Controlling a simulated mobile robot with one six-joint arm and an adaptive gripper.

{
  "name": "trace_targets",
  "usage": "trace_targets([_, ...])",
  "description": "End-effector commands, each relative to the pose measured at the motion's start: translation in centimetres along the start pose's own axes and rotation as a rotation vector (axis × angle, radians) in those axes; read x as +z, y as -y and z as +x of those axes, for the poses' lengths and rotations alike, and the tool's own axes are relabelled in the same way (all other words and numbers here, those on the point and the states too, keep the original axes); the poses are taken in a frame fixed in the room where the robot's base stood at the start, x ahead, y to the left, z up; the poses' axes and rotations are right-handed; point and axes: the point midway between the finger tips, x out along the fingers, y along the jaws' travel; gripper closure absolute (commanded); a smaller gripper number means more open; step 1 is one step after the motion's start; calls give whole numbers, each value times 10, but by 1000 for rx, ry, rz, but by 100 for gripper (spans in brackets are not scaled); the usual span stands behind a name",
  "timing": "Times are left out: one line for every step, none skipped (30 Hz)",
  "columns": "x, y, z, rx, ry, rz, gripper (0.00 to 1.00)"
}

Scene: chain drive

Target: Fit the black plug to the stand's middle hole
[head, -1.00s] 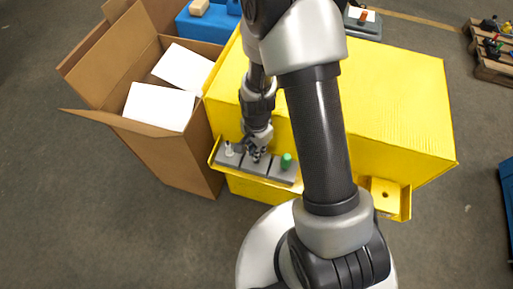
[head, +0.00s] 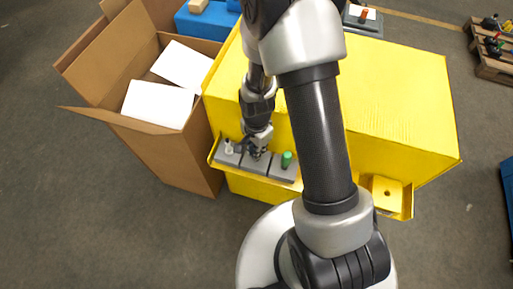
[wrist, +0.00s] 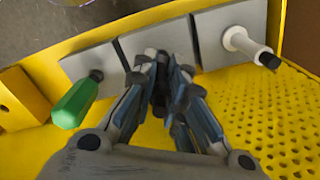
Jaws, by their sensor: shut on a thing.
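The stand is a row of grey blocks on a yellow ledge; its middle block (head: 254,165) also shows in the wrist view (wrist: 140,40). A white plug (head: 229,147) is at the left block and a green plug (head: 287,159) at the right block. In the wrist view the green plug (wrist: 76,102) is at left and the white plug (wrist: 245,45) at right. My gripper (head: 257,152) is at the middle block, fingers close together (wrist: 168,72). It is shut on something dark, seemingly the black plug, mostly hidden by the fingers. The middle hole is hidden too.
The large yellow box (head: 400,100) rises behind the ledge. An open cardboard box (head: 185,150) stands close on the left. Perforated yellow metal (wrist: 285,125) lies below the white plug in the wrist view.

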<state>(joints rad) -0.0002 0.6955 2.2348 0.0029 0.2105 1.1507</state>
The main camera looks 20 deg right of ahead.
Motion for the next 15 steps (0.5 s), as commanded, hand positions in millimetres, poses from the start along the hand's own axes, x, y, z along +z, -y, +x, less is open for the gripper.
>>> trace_targets([0, 0, 2, 0, 0, 0, 100])
trace_targets([0, 0, 3, 0, 0, 0, 100])
trace_targets([0, 0, 4, 0, 0, 0, 100])
trace_targets([0, 0, 5, 0, 0, 0, 100])
trace_targets([0, 0, 5, 0, 0, 0, 100])
trace_targets([0, 0, 6, 0, 0, 0, 100])
trace_targets([0, 0, 7, 0, 0, 0, 100])
trace_targets([0, 0, 8, 0, 0, 0, 100])
trace_targets([0, 0, 9, 0, 0, 0, 100])
trace_targets([0, 0, 10, 0, 0, 0, 100])
trace_targets([0, 0, 10, 0, 0, 0, 100])
trace_targets([0, 0, 11, 0, 0, 0, 100])
trace_targets([0, 0, 12, 0, 0, 0, 100])
trace_targets([0, 0, 13, 0, 0, 0, 100])
trace_targets([0, 0, 14, 0, 0, 0, 100])
